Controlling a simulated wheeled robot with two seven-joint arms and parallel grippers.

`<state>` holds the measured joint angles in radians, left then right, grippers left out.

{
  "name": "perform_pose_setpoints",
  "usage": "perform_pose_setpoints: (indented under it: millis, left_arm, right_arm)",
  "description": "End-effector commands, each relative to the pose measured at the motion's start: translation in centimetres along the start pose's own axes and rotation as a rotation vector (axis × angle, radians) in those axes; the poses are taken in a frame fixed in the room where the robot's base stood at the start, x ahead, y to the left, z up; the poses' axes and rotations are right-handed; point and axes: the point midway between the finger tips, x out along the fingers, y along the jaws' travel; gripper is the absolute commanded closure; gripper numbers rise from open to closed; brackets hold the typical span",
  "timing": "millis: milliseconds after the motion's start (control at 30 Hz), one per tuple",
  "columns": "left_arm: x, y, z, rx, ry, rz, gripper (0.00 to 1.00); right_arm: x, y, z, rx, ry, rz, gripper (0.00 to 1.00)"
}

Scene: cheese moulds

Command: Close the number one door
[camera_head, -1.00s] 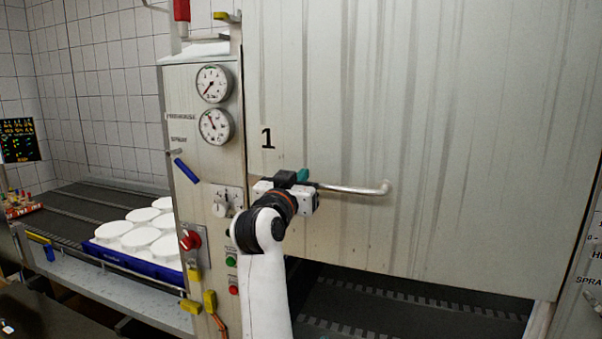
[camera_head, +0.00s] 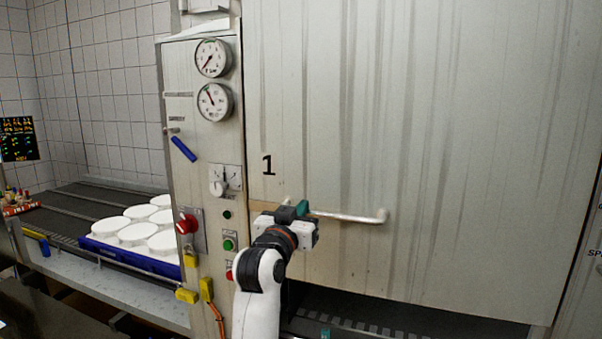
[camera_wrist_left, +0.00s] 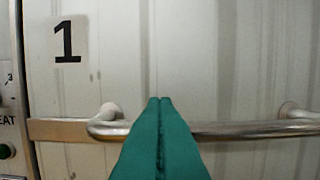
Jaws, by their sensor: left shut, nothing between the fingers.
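The number one door (camera_head: 420,130) is a large pale ribbed panel marked with a black 1, which also shows in the left wrist view (camera_wrist_left: 230,60). A strip of dark opening shows below its lower edge. Its horizontal metal handle (camera_head: 350,216) crosses the lower part; in the left wrist view the handle bar (camera_wrist_left: 240,129) runs behind my fingers. My left gripper (camera_head: 302,208) is at the left end of the handle. Its green fingers (camera_wrist_left: 160,105) are shut together with nothing between them, overlapping the bar in view; contact cannot be told. My right gripper is not in view.
Left of the door stands a control panel (camera_head: 205,130) with gauges, knobs and buttons. A blue tray (camera_head: 105,247) of white round moulds (camera_head: 138,234) sits on the conveyor at the left. Dark belt (camera_head: 380,322) shows under the door.

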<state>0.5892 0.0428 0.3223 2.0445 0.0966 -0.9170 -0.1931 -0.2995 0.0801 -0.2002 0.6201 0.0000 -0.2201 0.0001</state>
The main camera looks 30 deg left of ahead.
Motion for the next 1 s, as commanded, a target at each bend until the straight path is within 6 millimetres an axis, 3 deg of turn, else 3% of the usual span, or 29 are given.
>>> perform_pose_setpoints:
  millis: [33,600,800,1000]
  left_arm:
    - [-0.4,0.0,-3.8,0.002,0.02,-0.001,1.0]
    - [-3.3,0.0,-23.9,0.002,0.021,0.0,1.0]
    - [-4.2,0.0,-29.9,0.0,0.02,-0.001,1.0]
    - [-4.9,0.0,-34.2,0.0,0.017,0.0,1.0]
  right_arm:
    - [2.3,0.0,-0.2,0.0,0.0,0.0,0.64]
    - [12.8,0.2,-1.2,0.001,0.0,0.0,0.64]
    - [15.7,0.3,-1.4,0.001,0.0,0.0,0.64]
    - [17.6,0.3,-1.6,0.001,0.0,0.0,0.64]
